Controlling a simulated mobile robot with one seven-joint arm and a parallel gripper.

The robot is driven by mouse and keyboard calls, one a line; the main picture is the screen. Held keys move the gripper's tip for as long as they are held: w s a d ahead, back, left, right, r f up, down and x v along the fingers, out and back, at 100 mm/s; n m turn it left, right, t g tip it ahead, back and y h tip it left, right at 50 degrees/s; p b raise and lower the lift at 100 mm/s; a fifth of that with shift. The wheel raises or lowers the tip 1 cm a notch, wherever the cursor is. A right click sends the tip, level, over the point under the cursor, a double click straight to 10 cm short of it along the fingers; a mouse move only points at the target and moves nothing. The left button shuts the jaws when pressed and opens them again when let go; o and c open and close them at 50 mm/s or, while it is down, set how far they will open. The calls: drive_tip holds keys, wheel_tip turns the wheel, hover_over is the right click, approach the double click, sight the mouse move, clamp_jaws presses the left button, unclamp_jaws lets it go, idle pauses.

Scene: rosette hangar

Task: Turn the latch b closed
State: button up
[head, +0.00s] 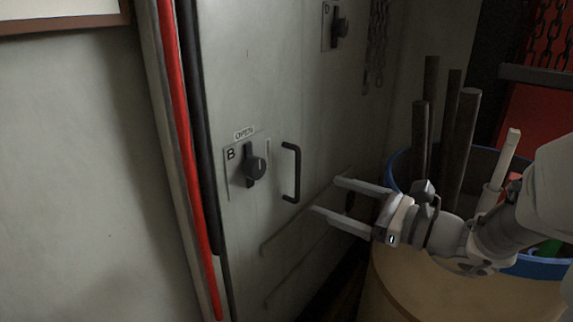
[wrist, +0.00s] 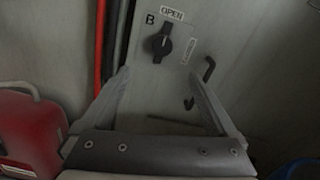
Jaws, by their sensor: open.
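Latch B (head: 254,166) is a dark knob with a long bar handle on a pale plate, on the grey door (head: 262,75). A "B" label is beside it and an "OPEN" label (head: 244,132) is above it. In the head view the bar stands about upright. In the wrist view latch B (wrist: 161,41) is ahead, beyond the fingers, its bar near upright and slightly tilted. My gripper (head: 327,194) is open and empty, to the right of and below the latch, apart from it. In the wrist view my gripper (wrist: 164,84) has its fingers spread wide.
A dark pull handle (head: 291,172) is between latch B and my gripper. Latch D (head: 340,27) is higher on the door. A blue-rimmed barrel (head: 400,285) holding several poles stands at right. A red case (wrist: 27,135) is at left in the wrist view.

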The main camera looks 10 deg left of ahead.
drive_tip(key=b, duration=0.1)
approach(259, 168)
drive_tip(key=x, duration=0.8)
drive_tip(key=shift+w+a, duration=0.25)
drive_tip(key=shift+a, duration=0.05)
drive_tip(key=c, duration=1.4)
